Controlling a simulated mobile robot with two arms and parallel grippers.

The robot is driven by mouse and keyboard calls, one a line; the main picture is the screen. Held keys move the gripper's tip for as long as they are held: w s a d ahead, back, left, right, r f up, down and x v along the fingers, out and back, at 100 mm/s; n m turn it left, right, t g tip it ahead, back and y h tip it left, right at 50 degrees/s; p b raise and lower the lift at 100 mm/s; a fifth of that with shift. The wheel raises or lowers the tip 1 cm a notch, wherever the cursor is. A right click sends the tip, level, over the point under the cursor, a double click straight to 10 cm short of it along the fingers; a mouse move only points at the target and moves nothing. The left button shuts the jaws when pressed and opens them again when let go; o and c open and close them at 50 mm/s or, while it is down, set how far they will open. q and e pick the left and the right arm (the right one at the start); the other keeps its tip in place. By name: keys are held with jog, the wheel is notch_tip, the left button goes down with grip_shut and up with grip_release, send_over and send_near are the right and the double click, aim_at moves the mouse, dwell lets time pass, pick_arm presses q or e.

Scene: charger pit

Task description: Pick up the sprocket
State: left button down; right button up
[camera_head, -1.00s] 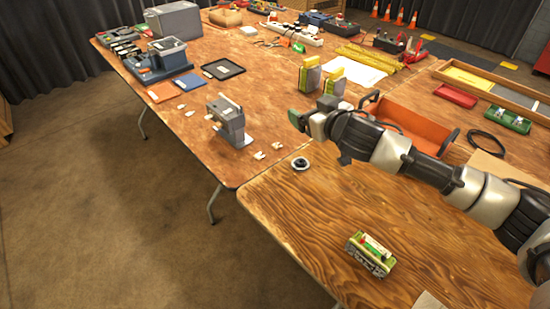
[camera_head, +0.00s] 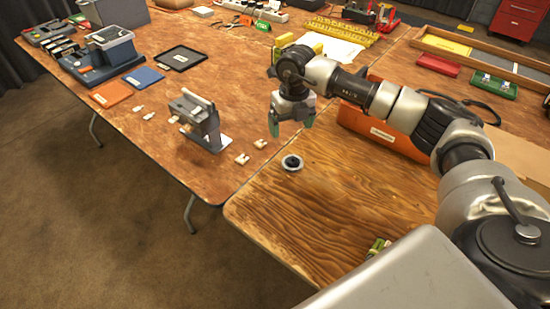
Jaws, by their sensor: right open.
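The sprocket (camera_head: 292,162) looks like a small dark ring with a pale rim. It lies flat on the near wooden table (camera_head: 330,200), close to the seam with the farther table. My right gripper (camera_head: 291,130) points down above and just behind the sprocket in the picture, apart from it. Its greenish fingertips are spread with nothing between them. My left gripper is not in the head view.
A grey device (camera_head: 207,125) stands left of the sprocket, with small pale pieces (camera_head: 243,158) nearby. An orange toolbox (camera_head: 385,130) is behind my right arm. A green-and-white object (camera_head: 378,246) sits at the near edge, mostly hidden. Wood around the sprocket is clear.

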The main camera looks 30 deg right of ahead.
aim_at(291, 157)
jog(key=f, duration=0.4)
jog(key=shift+s+d+f, duration=0.2)
jog(key=shift+s+f, duration=0.05)
jog(key=shift+f, duration=0.05)
jog(key=shift+s+a+f, duration=0.1)
jog(key=shift+a+f, duration=0.05)
jog(key=shift+f, duration=1.4)
jog(key=shift+s+a+f, duration=0.1)
jog(key=shift+f, duration=1.4)
jog(key=shift+c, duration=0.5)
jog(key=c, duration=1)
